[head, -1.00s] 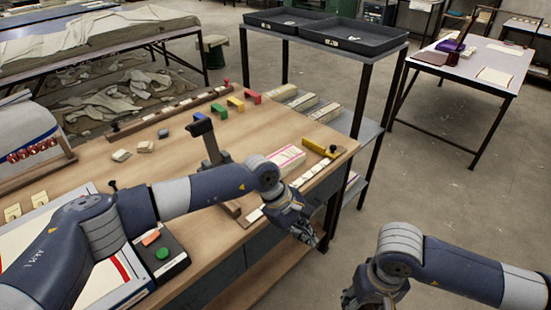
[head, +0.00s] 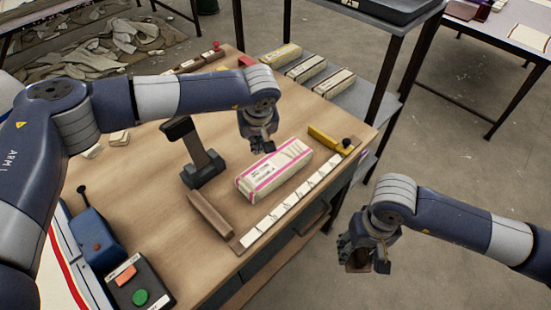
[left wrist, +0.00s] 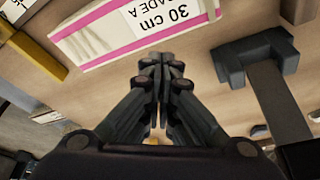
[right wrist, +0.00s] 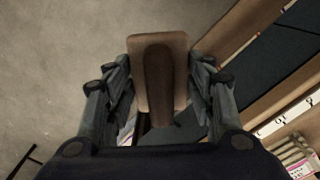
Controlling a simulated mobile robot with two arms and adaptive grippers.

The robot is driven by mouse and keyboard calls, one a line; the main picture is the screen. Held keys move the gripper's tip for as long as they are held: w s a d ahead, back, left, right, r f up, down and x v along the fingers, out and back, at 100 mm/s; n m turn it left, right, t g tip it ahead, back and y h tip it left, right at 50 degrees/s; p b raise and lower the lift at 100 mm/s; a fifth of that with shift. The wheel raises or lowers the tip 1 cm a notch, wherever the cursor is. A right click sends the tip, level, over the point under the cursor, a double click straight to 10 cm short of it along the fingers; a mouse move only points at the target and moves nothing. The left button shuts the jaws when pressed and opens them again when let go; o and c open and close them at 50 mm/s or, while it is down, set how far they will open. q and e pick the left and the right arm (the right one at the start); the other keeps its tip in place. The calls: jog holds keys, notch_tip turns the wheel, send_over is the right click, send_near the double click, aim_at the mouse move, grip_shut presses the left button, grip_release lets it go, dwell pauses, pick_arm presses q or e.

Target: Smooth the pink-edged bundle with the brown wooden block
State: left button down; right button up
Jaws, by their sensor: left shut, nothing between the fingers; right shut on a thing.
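The pink-edged bundle (head: 273,170) lies on the wooden table beside a white marked strip. It also shows in the left wrist view (left wrist: 110,30), with a label reading "30 cm". My left gripper (head: 262,148) is shut and empty, just behind the bundle and above the table. My right gripper (head: 362,262) is out past the table's front edge, to the right of the bundle. It is shut on the brown wooden block (right wrist: 160,85), gripping its raised handle; the flat board shows beyond the fingers.
A dark stand (head: 200,160) rises left of the bundle. A brown wooden bar (head: 212,220) and a yellow piece (head: 326,138) lie at the ends of the marked strip (head: 290,205). A button box (head: 138,285) sits front left. Shelves with other bundles (head: 327,82) stand behind.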

aim_at(258, 164)
pick_arm(q)
jog(key=shift+s+f+b, duration=0.3)
jog(key=shift+s+f, duration=0.05)
jog(key=shift+f, duration=0.35)
pick_arm(e)
jog(key=shift+s+f, duration=0.25)
jog(key=shift+s, duration=0.05)
pick_arm(q)
jog(key=shift+s+b+x, duration=0.15)
jog(key=shift+b+x, duration=0.15)
jog(key=shift+x, duration=0.5)
jog(key=shift+s+b+x, duration=0.1)
jog(key=shift+b+x, duration=0.15)
jog(key=shift+x, duration=0.6)
pick_arm(e)
jog(key=shift+w+f, duration=0.2)
jog(key=shift+f, duration=0.45)
pick_arm(q)
jog(key=shift+d, duration=0.1)
pick_arm(e)
jog(key=shift+s, duration=0.1)
pick_arm(q)
jog(key=shift+f+b, duration=0.45)
pick_arm(e)
jog(key=shift+f, duration=0.4)
pick_arm(q)
jog(key=shift+r, duration=0.15)
